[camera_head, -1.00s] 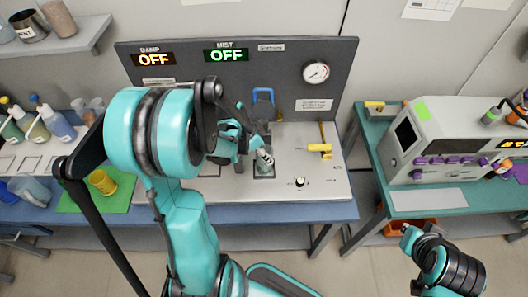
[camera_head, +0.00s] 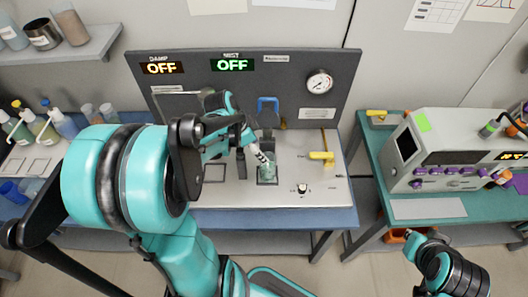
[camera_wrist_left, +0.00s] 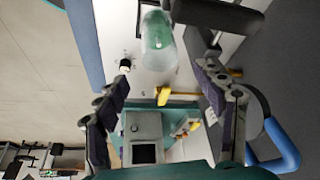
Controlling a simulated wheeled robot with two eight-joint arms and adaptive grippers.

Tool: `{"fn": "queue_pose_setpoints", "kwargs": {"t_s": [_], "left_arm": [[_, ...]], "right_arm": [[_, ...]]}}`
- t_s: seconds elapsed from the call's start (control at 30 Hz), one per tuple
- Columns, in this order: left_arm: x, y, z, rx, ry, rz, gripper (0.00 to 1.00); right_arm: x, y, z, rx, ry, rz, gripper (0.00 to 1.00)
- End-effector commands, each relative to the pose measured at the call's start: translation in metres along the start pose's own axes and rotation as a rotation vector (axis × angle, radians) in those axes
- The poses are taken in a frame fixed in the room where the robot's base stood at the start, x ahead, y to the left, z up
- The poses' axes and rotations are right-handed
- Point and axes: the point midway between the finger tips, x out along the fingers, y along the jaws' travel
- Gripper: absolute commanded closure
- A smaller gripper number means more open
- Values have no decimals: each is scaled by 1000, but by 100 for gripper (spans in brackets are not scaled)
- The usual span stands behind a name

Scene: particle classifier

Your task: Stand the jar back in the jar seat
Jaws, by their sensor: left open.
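The jar (camera_head: 268,171) is translucent and greenish. It stands at the dark square jar seat (camera_head: 267,182) on the light panel; whether it is fully seated cannot be told. In the left wrist view the jar (camera_wrist_left: 158,40) shows its green content, beyond the fingers, with the dark seat edge behind it. My left gripper (camera_head: 261,155) is just above and left of the jar, pointing down at it.
A yellow handle (camera_head: 322,156) and a black knob (camera_head: 302,189) sit right of the jar. A blue hook-shaped part (camera_head: 268,102) is behind it. The back panel (camera_head: 285,75) shows DAMP and MIST, both OFF. A grey instrument (camera_head: 450,150) stands on the right table.

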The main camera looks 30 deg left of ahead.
Motion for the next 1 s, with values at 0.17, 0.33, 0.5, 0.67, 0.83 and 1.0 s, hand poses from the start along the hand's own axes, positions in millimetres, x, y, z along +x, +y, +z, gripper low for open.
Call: {"fn": "queue_pose_setpoints", "kwargs": {"t_s": [0.17, 0.33, 0.5, 0.67, 0.83, 1.0], "left_arm": [[-24, 0, 0, -1, 0, 0, 31], [-35, 14, -8, -40, -10, -25, 31], [-52, 62, -28, -190, -11, -127, 31], [-68, 108, -38, -357, 60, -236, 31], [-77, 139, -41, -483, 161, -292, 31], [-80, 150, -42, -541, 214, -306, 31]], "right_arm": [[-6, 0, -4, 0, 0, 0, 100], [-7, 0, -5, 0, 0, 0, 100], [-7, 0, -5, 0, 0, 0, 100], [-7, 0, -5, 0, 0, 0, 100], [-7, 0, -5, 0, 0, 0, 100], [-7, 0, -5, 0, 0, 0, 100]]}}
